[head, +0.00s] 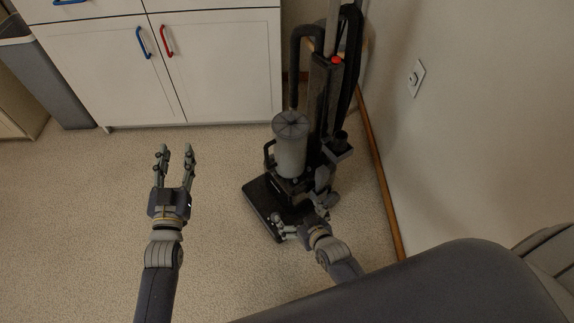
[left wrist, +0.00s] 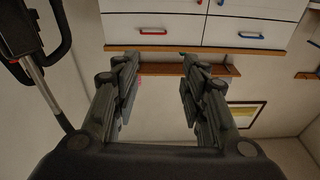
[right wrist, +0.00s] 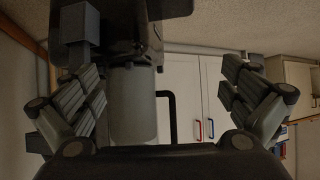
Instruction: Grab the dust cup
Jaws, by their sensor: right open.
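The dust cup (head: 291,155) is a grey, cloudy cylinder with a round ribbed top, a dark handle on its left side. It stands upright on the front of a black upright vacuum cleaner (head: 322,95). In the right wrist view the dust cup (right wrist: 132,108) lies between my open fingers, nearer the left one, beyond the fingertips. My right gripper (head: 300,217) is open and empty, low by the vacuum's base, below the cup in the head view. My left gripper (head: 175,156) is open and empty over bare floor, left of the vacuum.
White cabinets (head: 215,75) with blue and red handles stand at the back. A grey bin (head: 45,80) is at the far left. The wall with a switch (head: 416,78) is close on the vacuum's right. A dark rounded surface (head: 440,285) fills the lower right. Floor at left is clear.

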